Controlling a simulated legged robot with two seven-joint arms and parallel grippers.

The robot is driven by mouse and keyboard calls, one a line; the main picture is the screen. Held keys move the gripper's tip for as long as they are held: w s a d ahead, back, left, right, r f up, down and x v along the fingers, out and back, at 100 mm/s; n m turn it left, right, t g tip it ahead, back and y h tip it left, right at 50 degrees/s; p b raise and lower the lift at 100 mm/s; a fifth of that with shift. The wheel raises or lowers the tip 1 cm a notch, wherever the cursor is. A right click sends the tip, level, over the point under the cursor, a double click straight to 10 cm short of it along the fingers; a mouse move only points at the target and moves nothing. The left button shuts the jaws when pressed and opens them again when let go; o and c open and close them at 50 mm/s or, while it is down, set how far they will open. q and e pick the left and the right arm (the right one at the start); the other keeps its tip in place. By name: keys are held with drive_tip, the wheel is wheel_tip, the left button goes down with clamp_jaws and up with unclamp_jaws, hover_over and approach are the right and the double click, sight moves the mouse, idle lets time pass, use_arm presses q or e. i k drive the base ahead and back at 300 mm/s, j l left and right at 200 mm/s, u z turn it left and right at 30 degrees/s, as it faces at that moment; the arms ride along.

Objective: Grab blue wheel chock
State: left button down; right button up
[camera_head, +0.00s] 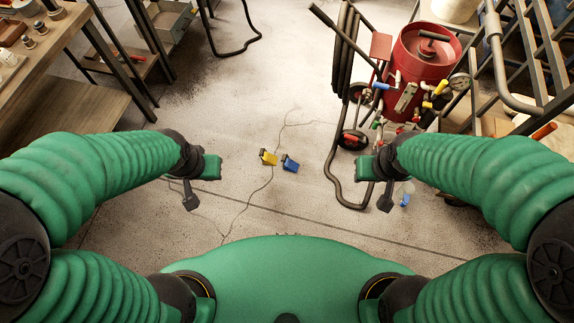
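A small blue wheel chock (290,163) lies on the concrete floor near the middle of the view. A yellow chock (268,157) lies close beside it on the left. My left gripper (202,182) is to the left of both chocks, its two fingers apart and nothing between them. My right gripper (376,183) is to the right of the blue chock, also with fingers apart and empty. Neither gripper touches a chock. Another small blue object (404,200) shows just right of my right gripper, partly hidden; I cannot tell what it is.
A red blast pot (422,55) with hoses, valves and a wheel (352,139) stands at the upper right. A black hose (332,165) loops down to the floor near my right gripper. A workbench (55,42) is at the left. The floor around the chocks is clear.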

sight(289, 164)
drive_tip(key=i+j, duration=0.6)
drive_tip(key=i, duration=0.15)
drive_tip(key=i+j, duration=0.55)
drive_tip(key=i, duration=0.25)
drive_tip(key=z, duration=0.05)
